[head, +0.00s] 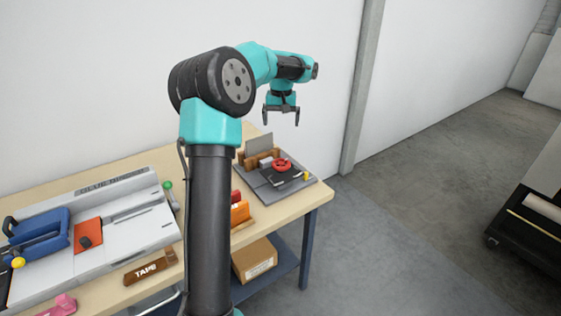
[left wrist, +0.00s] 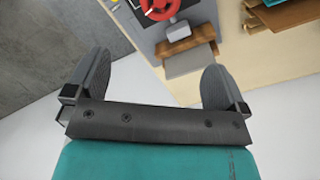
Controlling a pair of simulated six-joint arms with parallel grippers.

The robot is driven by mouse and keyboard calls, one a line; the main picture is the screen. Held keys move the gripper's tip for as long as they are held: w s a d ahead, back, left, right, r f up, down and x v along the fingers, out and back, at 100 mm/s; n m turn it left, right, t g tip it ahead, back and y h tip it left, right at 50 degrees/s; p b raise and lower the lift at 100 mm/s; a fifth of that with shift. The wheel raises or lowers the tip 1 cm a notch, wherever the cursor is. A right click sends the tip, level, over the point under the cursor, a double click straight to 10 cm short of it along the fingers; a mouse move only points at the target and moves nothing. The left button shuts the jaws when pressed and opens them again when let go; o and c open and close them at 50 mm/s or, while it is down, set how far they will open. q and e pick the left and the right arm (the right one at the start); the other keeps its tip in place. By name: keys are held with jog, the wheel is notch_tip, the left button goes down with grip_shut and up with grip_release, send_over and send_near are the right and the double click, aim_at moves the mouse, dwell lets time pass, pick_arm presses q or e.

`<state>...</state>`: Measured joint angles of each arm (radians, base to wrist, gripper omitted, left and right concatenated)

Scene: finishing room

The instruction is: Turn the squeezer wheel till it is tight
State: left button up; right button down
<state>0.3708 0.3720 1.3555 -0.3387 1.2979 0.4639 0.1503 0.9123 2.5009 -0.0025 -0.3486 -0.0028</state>
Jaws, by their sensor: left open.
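The squeezer wheel (head: 282,164) is red and spoked, and sits on a dark press on a grey base (head: 312,180) at the right end of the workbench. In the left wrist view the red wheel (left wrist: 148,4) is cut off by the top edge. My left gripper (head: 281,117) is open and empty, above and behind the wheel, apart from it. Its two grey fingers (left wrist: 157,78) are spread wide in the left wrist view with nothing between them. My right gripper is not in view.
A wooden block with an upright grey plate (head: 259,146) stands behind the wheel. Orange and wooden pieces (head: 240,213) stand left of the base. A large white guillotine board (head: 125,235) fills the bench's left. A wall runs behind; a cardboard box (head: 256,260) sits below.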

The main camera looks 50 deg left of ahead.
aim_at(281, 162)
pick_arm(q)
notch_tip(281, 162, down, 17)
jog(key=shift+f, duration=0.1)
dwell(0.6)
jog(key=c, duration=0.8)
jog(key=shift+c, duration=0.2)
dwell(0.7)
jog(key=o, duration=0.8)
jog(key=shift+o, duration=0.2)
notch_tip(281, 162, up, 18)
jog(key=shift+f, duration=0.25)
